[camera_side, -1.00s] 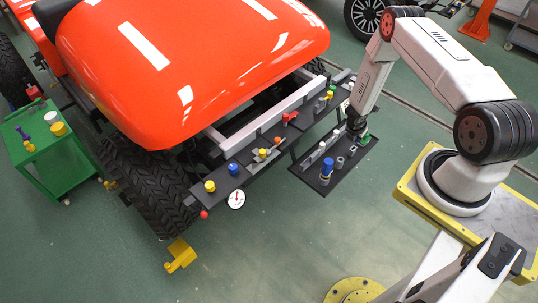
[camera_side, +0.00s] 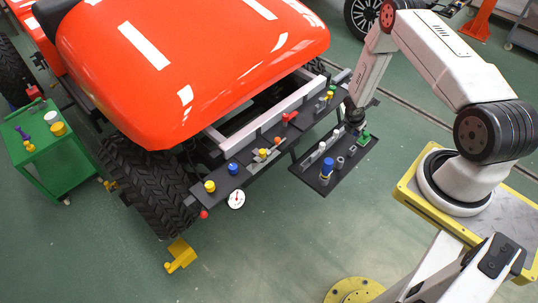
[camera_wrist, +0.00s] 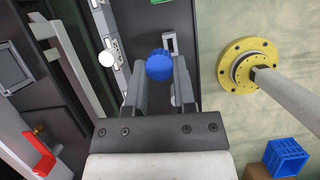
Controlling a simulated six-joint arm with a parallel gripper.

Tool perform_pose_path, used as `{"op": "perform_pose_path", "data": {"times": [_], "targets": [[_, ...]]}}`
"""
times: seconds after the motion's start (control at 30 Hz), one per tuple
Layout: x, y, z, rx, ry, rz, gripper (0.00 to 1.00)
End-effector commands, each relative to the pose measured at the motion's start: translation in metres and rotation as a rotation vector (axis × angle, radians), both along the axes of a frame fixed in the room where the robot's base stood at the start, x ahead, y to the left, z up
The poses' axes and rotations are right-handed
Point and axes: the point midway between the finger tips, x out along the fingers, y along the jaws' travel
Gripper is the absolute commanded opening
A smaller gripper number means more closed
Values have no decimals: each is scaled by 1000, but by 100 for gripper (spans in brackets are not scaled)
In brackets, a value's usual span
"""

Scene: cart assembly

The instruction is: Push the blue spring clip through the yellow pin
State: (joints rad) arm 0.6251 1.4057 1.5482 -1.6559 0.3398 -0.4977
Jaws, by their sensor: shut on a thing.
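My gripper (camera_wrist: 159,70) is shut on a round blue piece with a scalloped rim, which I take as the blue spring clip (camera_wrist: 159,64), held between the fingertips in the wrist view. In the side view my gripper (camera_side: 354,118) is above the far right part of the dark tray (camera_side: 310,184), and the clip cannot be made out there. Several yellow pieces stand on the dark rail along the vehicle front: one at the right end (camera_side: 329,95), one mid-rail (camera_side: 263,153) and one at the left end (camera_side: 210,187). I cannot tell which is the yellow pin.
The tray also carries a blue upright cylinder (camera_side: 327,166), a green block (camera_side: 364,140) and grey parts. A red lever (camera_side: 290,117) and a blue cap (camera_side: 234,168) sit on the rail. The orange hood (camera_side: 200,60) rises behind.

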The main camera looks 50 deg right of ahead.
Motion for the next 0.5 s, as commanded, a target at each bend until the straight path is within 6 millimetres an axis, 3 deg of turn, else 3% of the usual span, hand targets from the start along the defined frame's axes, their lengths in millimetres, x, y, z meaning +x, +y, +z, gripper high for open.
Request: {"op": "perform_pose_path", "data": {"times": [0.5], "targets": [[29,3,45,-2,-2,-193,0]]}}
